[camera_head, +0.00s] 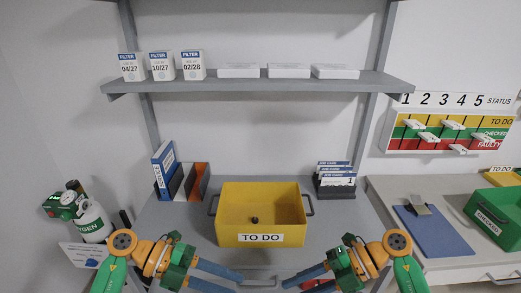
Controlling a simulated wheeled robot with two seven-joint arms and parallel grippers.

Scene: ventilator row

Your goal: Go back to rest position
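The lower fingers are partly cut off by the bottom edge.
A small dark object (255,220) lies in the bin. Blue job cards (335,170) stand right, binders (164,170) left. A shelf (270,84) above holds filter boxes (161,66). An oxygen cylinder (92,222) is left; a clipboard (432,229) and green bin (494,213) are right.

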